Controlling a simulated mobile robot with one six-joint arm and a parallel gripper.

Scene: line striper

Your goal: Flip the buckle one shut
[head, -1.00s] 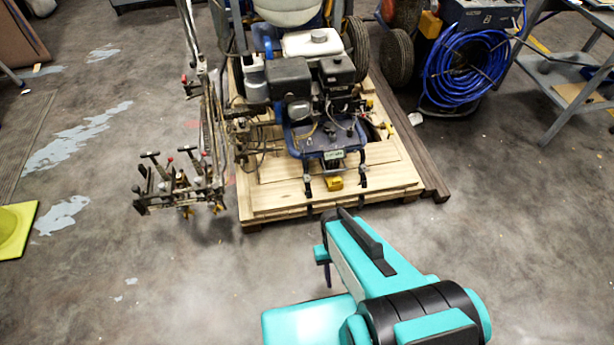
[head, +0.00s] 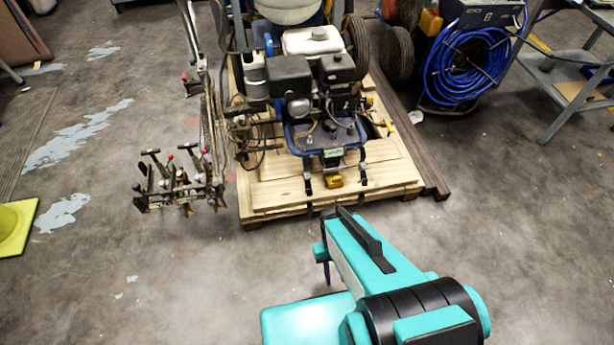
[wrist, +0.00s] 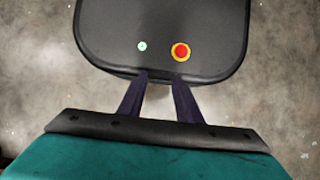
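The line striper (head: 318,80) stands on a wooden pallet (head: 275,205) in the head view. Two dark straps with small dark buckle-like fittings run down the pallet's front, one at the left (head: 308,186) and one at the right (head: 363,175). They are too small to tell which is buckle one or whether either is open. My teal arm reaches in from the lower right, short of the pallet's front. In the wrist view my gripper (wrist: 161,78) has two dark fingers apart with nothing between them. Its fingertips are mostly hidden in the head view.
A striping carriage with levers (head: 180,185) stands left of the pallet. A blue hose coil (head: 465,68) and a grey metal table (head: 560,75) are at the right. The floor before the pallet is clear.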

